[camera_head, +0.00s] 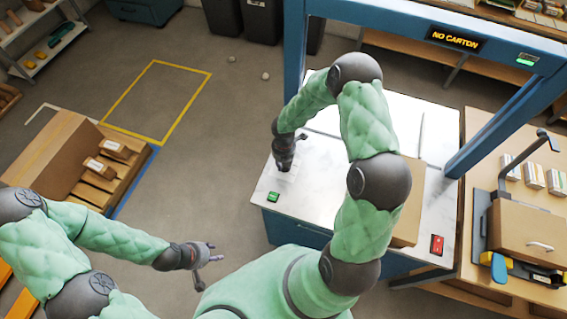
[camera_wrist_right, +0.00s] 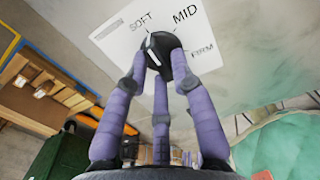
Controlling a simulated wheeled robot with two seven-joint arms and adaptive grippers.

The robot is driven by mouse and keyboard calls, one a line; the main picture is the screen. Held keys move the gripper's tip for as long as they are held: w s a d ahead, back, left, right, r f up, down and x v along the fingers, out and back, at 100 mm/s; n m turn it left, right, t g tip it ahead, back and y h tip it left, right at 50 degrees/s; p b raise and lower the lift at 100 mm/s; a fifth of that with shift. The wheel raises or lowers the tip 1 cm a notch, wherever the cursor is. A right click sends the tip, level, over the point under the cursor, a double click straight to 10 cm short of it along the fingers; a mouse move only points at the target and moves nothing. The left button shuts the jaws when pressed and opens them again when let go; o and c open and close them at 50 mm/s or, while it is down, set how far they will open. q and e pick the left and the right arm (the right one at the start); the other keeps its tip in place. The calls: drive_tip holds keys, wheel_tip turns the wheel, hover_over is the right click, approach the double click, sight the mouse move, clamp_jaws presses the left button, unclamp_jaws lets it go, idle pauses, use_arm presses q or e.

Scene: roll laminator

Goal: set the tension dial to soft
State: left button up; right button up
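The tension dial (camera_wrist_right: 171,46) is a black knob on a white plate (camera_wrist_right: 118,42) marked SOFT, MID and FIRM. In the right wrist view its small white mark sits on the side towards SOFT; exact alignment is hard to tell. My right gripper (camera_wrist_right: 168,70) has its purple fingers closed in on the knob, with fingertips against it and covering its near part. In the head view my right gripper (camera_head: 284,160) points down over the plate at the left of the white machine top (camera_head: 330,190); the knob is hidden there. My left gripper (camera_head: 208,256) is open and empty, away from the machine.
A blue frame (camera_head: 296,60) with a "NO CARTON" display (camera_head: 455,38) spans the machine. A green button (camera_head: 273,197) and a red switch (camera_head: 437,244) are on the top. Cartons on a pallet (camera_head: 125,180) stand left; the floor between is clear.

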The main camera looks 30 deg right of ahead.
drive_tip(key=shift+o, duration=0.7)
drive_tip(key=shift+r, duration=0.1)
wheel_tip(320, 180, up, 12)
idle(0.6)
